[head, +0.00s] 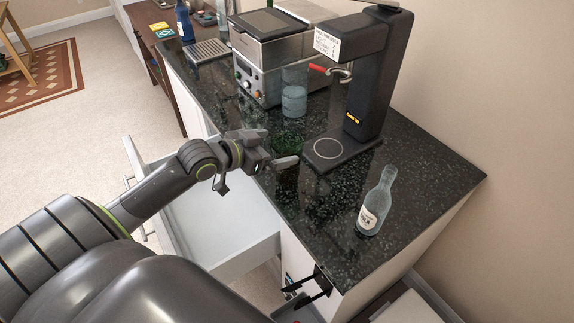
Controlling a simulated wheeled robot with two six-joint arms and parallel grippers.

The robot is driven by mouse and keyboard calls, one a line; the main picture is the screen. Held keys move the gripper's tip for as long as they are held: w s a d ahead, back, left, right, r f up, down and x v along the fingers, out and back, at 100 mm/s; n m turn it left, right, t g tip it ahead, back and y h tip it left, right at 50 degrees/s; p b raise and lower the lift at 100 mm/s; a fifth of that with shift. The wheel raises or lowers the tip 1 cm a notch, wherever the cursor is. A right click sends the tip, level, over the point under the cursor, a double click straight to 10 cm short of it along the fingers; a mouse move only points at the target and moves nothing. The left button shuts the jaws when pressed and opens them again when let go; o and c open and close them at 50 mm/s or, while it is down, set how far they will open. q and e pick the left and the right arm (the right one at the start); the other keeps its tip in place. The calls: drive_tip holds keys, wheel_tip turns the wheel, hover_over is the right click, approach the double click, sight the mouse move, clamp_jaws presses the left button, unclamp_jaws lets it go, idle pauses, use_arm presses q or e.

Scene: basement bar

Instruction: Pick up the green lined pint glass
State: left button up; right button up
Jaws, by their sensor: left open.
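A green-tinted glass (288,144), which looks like the green lined pint glass, is on the dark speckled counter, left of the tap machine's base. It is dark against the counter and partly hidden by my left gripper. My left gripper (275,149) comes in from the left, over the counter's front edge. It is open, with its fingers apart close to the green glass. I cannot tell whether it touches it. Dark prongs low in the picture, by the cabinet front, may be my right gripper (311,289); their state is unclear.
A clear glass (294,92) stands behind the green one, near the coffee machine (262,60). The black tap machine (365,85) stands to the right. A labelled bottle (377,203) stands nearer the right end. An open white drawer (215,225) lies below my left arm.

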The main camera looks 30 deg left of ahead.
sight(299, 141)
use_arm(q)
drive_tip(key=p+x, duration=0.1)
drive_tip(key=x, duration=0.2)
drive_tip(key=shift+w, duration=0.45)
drive_tip(key=shift+w+d+f, duration=0.2)
drive_tip(key=shift+w+f, duration=0.15)
drive_tip(key=shift+w, duration=0.2)
drive_tip(key=shift+s, duration=0.1)
drive_tip(key=shift+r, duration=0.1)
drive_tip(key=c, duration=1.9)
